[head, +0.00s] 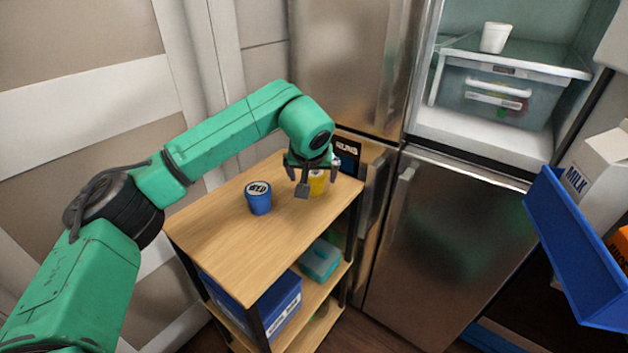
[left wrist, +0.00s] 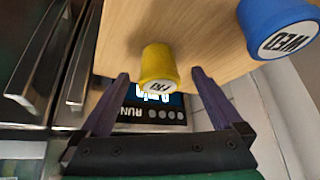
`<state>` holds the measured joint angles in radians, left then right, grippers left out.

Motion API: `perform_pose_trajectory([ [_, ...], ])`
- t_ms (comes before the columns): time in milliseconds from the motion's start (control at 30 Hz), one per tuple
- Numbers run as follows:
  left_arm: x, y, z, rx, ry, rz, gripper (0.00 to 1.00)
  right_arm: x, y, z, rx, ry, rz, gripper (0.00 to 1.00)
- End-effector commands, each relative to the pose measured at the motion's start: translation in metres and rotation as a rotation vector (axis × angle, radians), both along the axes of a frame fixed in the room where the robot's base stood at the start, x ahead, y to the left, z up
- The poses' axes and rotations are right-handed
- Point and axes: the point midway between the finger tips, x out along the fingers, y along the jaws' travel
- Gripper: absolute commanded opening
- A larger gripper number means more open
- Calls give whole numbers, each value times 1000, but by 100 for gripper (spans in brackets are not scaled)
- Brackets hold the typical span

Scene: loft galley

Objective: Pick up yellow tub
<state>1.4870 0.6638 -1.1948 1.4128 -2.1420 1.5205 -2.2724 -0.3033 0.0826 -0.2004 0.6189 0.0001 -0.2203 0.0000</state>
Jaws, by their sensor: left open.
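The yellow tub (left wrist: 157,66) stands on the wooden top of a small shelf cart (head: 232,238). Its lid has dark lettering. In the head view the yellow tub (head: 317,184) is partly hidden behind my left gripper (head: 312,180). In the left wrist view my left gripper (left wrist: 158,78) is open, with one finger on each side of the tub and visible gaps between. I cannot tell how far above the tub the fingers are. My right gripper is not in view.
A blue tub (head: 259,199) stands left of the yellow one and also shows in the left wrist view (left wrist: 279,27). A dark sign (head: 347,155) stands behind the yellow tub. The fridge (head: 440,240) is close on the right. The cart top's front is clear.

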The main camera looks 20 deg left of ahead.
Motion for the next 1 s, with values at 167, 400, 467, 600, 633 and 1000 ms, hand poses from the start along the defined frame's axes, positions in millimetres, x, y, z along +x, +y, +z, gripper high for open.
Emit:
perform_pose_trajectory([
  [167,17,3,-24,-2,5,-1,100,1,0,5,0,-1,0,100],
  [400,31,5,-44,-2,-2,-2,100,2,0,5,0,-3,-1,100],
  [467,30,5,-44,-2,-1,-2,100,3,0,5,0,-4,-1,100],
  [600,30,5,-44,-2,-2,-2,69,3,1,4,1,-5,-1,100],
  [633,30,5,-44,-2,-2,-2,58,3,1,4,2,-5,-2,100],
  [1000,30,5,-42,-3,-3,-2,6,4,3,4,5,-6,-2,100],
])
